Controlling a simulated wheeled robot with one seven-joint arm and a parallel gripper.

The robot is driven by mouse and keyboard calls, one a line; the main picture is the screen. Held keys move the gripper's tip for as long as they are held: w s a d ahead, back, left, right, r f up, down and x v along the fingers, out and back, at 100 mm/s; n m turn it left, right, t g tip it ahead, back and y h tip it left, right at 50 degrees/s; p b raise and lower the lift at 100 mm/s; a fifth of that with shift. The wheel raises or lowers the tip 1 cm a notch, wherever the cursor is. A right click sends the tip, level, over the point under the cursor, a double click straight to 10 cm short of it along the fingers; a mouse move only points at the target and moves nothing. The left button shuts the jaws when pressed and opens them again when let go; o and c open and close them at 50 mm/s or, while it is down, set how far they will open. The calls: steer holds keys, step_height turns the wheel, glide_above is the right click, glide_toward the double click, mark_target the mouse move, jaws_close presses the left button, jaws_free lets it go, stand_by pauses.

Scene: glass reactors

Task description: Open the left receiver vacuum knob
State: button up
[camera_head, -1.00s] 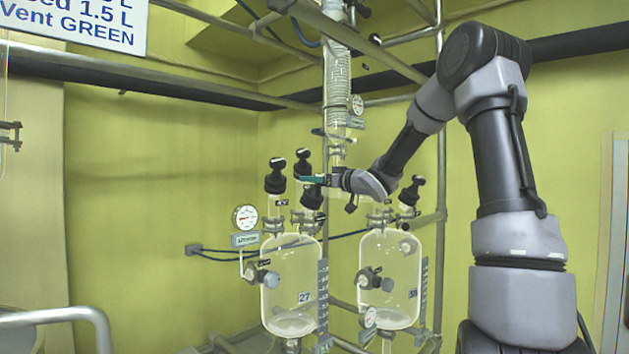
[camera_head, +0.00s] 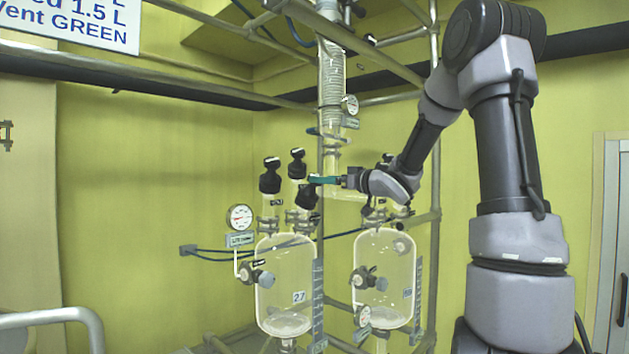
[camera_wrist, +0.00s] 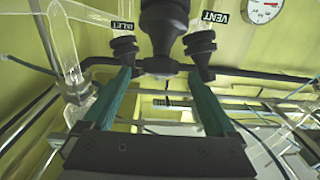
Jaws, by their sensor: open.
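The left receiver (camera_head: 286,290) is a clear glass vessel marked 27. Several black knobs stand on top: a far-left knob (camera_head: 270,176), a middle knob (camera_head: 297,165) and a tilted knob (camera_head: 307,196). I cannot read which is the vacuum one. My gripper (camera_head: 316,180), with green fingers, is beside the tilted knob, on its right. In the wrist view, my open gripper (camera_wrist: 160,80) has a central black knob (camera_wrist: 165,22) beyond and between its fingertips; its label is hidden. Knobs tagged INLET (camera_wrist: 123,47) and VENT (camera_wrist: 202,42) flank it. The jaws look empty.
The right receiver (camera_head: 384,280) stands close beside, with its top partly behind my arm. A glass column (camera_head: 331,90) and metal frame poles rise behind. A round gauge (camera_head: 240,217) is at left.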

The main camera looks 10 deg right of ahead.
steer(key=v, duration=0.3)
steer(key=shift+s+d, duration=0.15)
steer(key=shift+s, duration=0.05)
steer(key=s+d+m+g+h, duration=0.1)
steer(key=s+d+m+h, duration=0.2)
steer(key=s+m+h, duration=0.3)
steer(key=s+d+m+g+h, duration=0.1)
steer(key=s+d+m+h, duration=0.25)
steer(key=s+h, duration=0.4)
steer(key=s+a+f+m+g+y, duration=0.1)
steer(key=s+a+f+g+y, duration=0.1)
steer(key=s, duration=0.7)
steer(key=s+a+f+m+g+y, duration=0.1)
steer(key=s+a+f+g+y, duration=0.1)
steer(key=s, duration=0.8)
step_height(320, 180, down, 3)
steer(key=a+g, duration=0.1)
steer(key=a, duration=0.1)
steer(key=shift+a, duration=0.35)
